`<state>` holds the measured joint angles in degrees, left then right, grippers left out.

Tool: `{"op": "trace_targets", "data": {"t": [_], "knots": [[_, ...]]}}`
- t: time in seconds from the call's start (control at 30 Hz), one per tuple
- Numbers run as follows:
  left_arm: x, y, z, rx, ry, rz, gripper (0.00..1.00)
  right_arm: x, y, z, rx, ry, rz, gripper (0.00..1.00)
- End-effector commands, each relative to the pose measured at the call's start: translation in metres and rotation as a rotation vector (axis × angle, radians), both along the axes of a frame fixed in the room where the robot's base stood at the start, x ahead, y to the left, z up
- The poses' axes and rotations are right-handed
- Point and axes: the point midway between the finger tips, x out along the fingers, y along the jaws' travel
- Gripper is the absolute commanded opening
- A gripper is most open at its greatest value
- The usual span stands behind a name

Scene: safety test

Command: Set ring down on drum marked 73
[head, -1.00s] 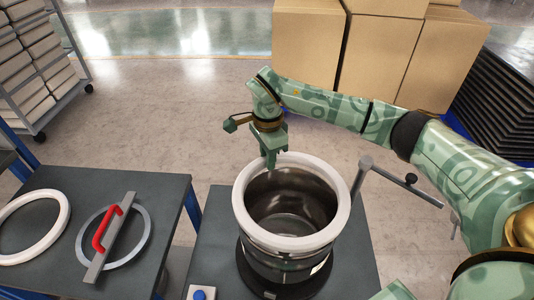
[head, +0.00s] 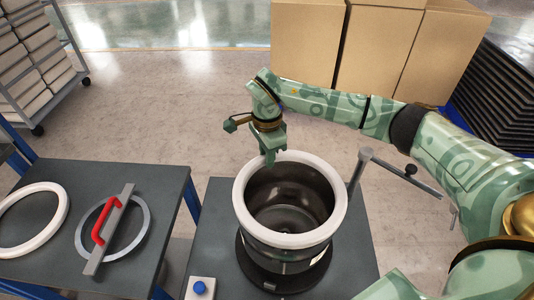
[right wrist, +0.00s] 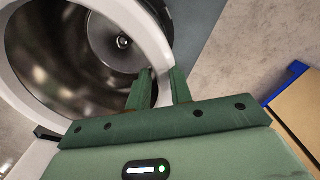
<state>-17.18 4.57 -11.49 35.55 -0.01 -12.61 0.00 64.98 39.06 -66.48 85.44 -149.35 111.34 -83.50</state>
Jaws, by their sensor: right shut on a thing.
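A white ring (head: 290,241) lies level over the mouth of a dark, shiny metal drum (head: 285,264). I cannot tell whether it rests fully on the rim. My right gripper (head: 270,160) is shut on the ring's far side, pointing down. In the right wrist view my right gripper (right wrist: 160,86) has one finger on each side of the ring's band (right wrist: 152,45), and the open drum's inside (right wrist: 62,62) shows beyond. No number can be read on the drum; a pale label shows partly on its lower side. My left gripper is out of view.
The drum stands on a dark table with a blue button box (head: 200,289) and a grey post with a side bar (head: 405,172). A left table (head: 120,172) holds another white ring (head: 62,215) and a grey ring with a red handle (head: 106,220). Cardboard boxes (head: 375,55) stand behind.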

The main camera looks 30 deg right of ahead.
Motion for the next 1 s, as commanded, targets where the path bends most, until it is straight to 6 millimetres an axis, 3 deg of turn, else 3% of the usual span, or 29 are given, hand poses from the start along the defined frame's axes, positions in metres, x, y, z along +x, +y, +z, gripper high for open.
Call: {"op": "trace_targets", "data": {"t": [0.03,0.07,0.13,0.4,0.53,1.0], "knots": [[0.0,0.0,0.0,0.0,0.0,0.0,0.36,0.0,0.0,0.001,0.001,0.0,0.0,0.0],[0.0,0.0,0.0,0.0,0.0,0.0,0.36,0.0,0.0,0.001,0.001,0.0,0.0,0.3],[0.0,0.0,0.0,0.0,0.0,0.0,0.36,0.0,0.0,0.0,0.001,0.0,0.0,0.47],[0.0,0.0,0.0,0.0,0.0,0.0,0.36,0.0,0.0,0.001,0.0,0.0,0.0,0.47],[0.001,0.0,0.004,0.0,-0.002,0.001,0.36,0.0,0.0,0.012,0.0,-0.002,0.0,0.47],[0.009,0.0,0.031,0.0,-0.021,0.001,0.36,0.002,0.0,0.13,0.0,-0.005,0.0,0.47]]}}
